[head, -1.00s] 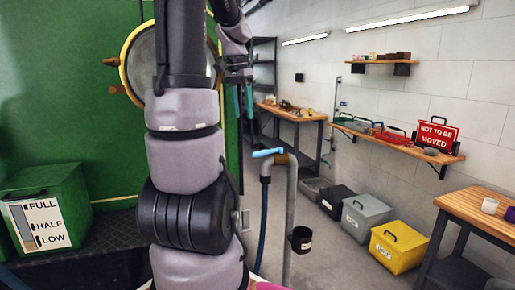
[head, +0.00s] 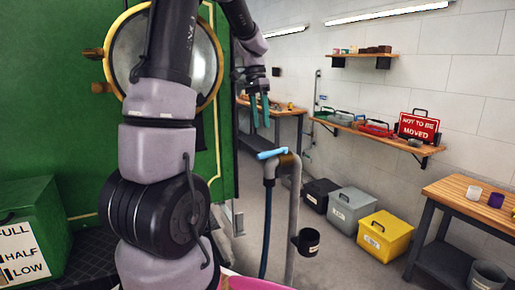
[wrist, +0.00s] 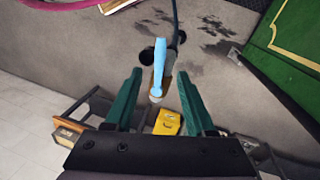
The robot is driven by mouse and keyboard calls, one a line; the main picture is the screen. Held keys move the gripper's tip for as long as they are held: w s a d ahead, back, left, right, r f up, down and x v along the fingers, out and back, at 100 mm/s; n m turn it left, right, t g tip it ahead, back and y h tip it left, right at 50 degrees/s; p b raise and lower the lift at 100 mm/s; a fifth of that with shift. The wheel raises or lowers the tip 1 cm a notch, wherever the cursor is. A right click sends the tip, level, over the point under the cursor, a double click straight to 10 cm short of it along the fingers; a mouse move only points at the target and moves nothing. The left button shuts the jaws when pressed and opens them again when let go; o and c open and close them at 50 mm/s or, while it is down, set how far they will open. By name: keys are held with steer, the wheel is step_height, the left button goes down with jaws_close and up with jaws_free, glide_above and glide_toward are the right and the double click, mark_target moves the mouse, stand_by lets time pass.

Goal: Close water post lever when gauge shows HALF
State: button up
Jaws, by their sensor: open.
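The water post (head: 294,220) is a grey pipe standing on the floor right of my arm. Its light blue lever (head: 272,153) lies roughly level across the top. My gripper (head: 260,124) points down above the lever with teal fingers apart and empty. In the wrist view the lever (wrist: 159,65) shows between the open fingers (wrist: 159,76), with no contact visible. The gauge card (head: 35,243) on the green box at the left is cut off by the picture edge. FULL, HALF and LOW are partly readable; its level cannot be told.
A dark cup-shaped holder (head: 308,242) sits on the post's side. Grey (head: 349,210) and yellow (head: 384,237) boxes stand along the right wall. A wooden table (head: 470,197) is at the right, and a red sign (head: 418,128) stands on the wall shelf.

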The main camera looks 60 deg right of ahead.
mark_target(272, 153)
steer(key=f, duration=0.3)
steer(key=s+f, duration=0.1)
steer(key=f, duration=0.2)
steer(key=a+f, duration=0.1)
steer(key=f, duration=0.2)
steer(key=shift+s+f, duration=0.3)
jaws_close()
stand_by(1.0)
